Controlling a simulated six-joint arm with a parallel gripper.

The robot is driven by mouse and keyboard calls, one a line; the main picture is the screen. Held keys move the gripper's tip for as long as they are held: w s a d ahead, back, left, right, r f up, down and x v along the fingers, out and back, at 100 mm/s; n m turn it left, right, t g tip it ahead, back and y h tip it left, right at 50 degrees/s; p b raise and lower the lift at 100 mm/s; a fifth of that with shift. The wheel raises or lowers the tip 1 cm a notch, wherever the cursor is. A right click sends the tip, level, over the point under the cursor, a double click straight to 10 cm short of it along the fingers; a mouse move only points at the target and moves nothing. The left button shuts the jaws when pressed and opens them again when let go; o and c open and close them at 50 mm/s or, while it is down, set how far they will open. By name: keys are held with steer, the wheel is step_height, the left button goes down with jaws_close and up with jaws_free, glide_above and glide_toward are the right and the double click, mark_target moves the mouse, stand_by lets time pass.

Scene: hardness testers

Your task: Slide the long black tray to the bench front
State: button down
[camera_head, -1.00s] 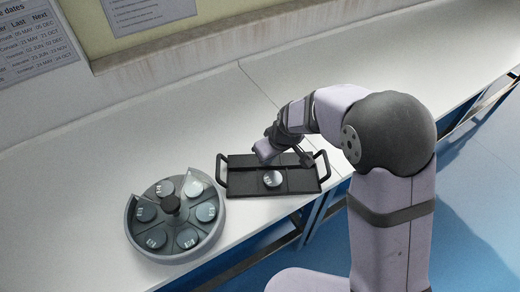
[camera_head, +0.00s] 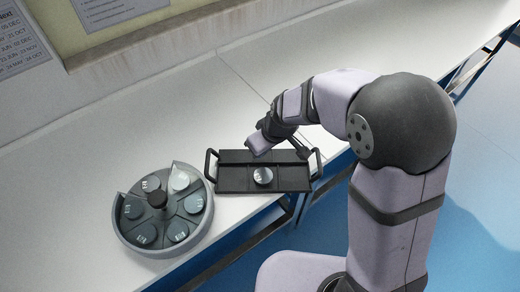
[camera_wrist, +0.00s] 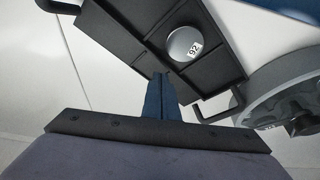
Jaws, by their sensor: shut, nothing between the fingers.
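The long black tray (camera_head: 235,180) lies flat on the white bench near its front edge, with a loop handle at each end. It has shallow compartments, and a silver disc (camera_head: 263,176) sits in one. In the wrist view the tray (camera_wrist: 126,42) shows tilted across the top, and the disc (camera_wrist: 184,45) reads "92". My gripper (camera_wrist: 160,78) is shut and empty, its fingertips at the tray's long edge. Whether they touch it I cannot tell. In the head view my gripper (camera_head: 258,150) is at the tray's back side, its fingertips hard to make out.
A round grey carousel (camera_head: 160,243) with several numbered discs stands just left of the tray. It also shows at right in the wrist view (camera_wrist: 285,85). The bench (camera_head: 190,100) behind the tray is clear. Blue floor (camera_head: 490,150) lies beyond the front edge.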

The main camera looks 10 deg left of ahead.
steer(key=p+v, duration=0.4)
steer(key=v, duration=0.3)
steer(key=shift+r, duration=0.3)
steer(key=shift+s, duration=0.1)
steer(key=s+d+f+m+g+h, duration=0.25)
steer(key=s+d+m, duration=0.35)
steer(key=s, duration=0.4)
steer(key=s+d+r+m+p, duration=0.1)
steer(key=d+r, duration=0.1)
steer(key=d, duration=0.5)
steer(key=s+d+r+m+p, duration=0.1)
steer(key=s+d+r+m, duration=0.1)
steer(key=d, duration=0.5)
steer(key=shift+s, duration=0.25)
steer(key=shift+r, duration=0.1)
